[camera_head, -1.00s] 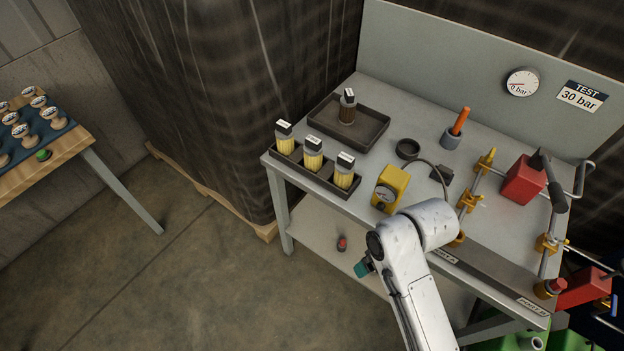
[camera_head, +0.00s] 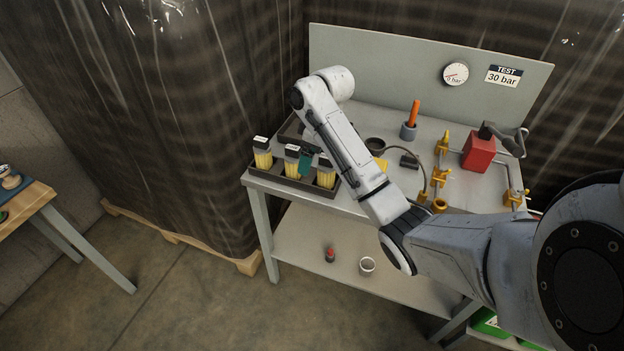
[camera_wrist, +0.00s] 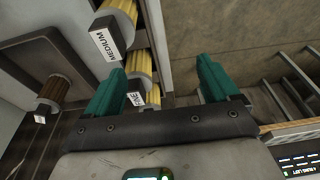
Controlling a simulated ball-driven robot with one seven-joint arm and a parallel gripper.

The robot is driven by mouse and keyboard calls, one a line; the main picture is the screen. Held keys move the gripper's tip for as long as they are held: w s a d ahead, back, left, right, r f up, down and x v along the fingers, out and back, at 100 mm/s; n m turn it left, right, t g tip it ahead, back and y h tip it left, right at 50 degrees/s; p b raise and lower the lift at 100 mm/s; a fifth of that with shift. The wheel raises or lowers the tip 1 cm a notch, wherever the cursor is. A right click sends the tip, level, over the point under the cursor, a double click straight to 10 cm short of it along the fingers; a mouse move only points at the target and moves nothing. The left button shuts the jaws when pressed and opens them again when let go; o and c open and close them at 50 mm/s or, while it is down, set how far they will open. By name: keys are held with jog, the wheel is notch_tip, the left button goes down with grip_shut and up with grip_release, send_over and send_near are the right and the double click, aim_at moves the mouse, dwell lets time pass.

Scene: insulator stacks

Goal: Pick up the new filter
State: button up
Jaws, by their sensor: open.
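Three clean yellow filters with dark caps and white tags stand upright in a narrow dark rack: left (camera_head: 262,160), middle (camera_head: 291,162) and right (camera_head: 325,179). In the wrist view, one filter (camera_wrist: 122,16) has a tag reading MEDIUM; another tag, partly hidden, seems to end in "INE". A brown, used-looking filter (camera_wrist: 58,91) stands in the other tray (camera_wrist: 50,48). My arm hides it in the head view. My gripper (camera_wrist: 160,72) is open, with teal fingers and nothing held. In the head view, it (camera_head: 306,160) is close by the middle and right filters; contact cannot be told.
The bench holds a black ring (camera_head: 375,146), an orange-handled tool in a grey cup (camera_head: 410,127), brass fittings and a red block (camera_head: 478,152). A back panel with a gauge (camera_head: 455,74) stands behind. The lower shelf (camera_head: 310,242) carries a small red-topped item and a white cup.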

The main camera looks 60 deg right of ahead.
aim_at(325, 169)
jog(key=shift+g, duration=0.3)
jog(key=s+d, duration=0.1)
jog(key=s+d+r, duration=0.1)
jog(key=d, duration=0.1)
jog(key=s+d, duration=0.1)
jog(key=d, duration=0.1)
jog(key=shift+s+d+r, duration=0.1)
jog(key=shift+s+r, duration=0.1)
jog(key=shift+r, duration=0.1)
jog(key=shift+s+d+f, duration=0.1)
jog(key=shift+d+f, duration=0.05)
jog(key=shift+f, duration=0.05)
jog(key=f, duration=0.3)
jog(key=w+f+p, duration=0.1)
jog(key=f, duration=0.6)
jog(key=shift+w+f, duration=0.1)
jog(key=shift+w, duration=0.2)
jog(key=shift+c, duration=0.2)
jog(key=c, duration=1.1)
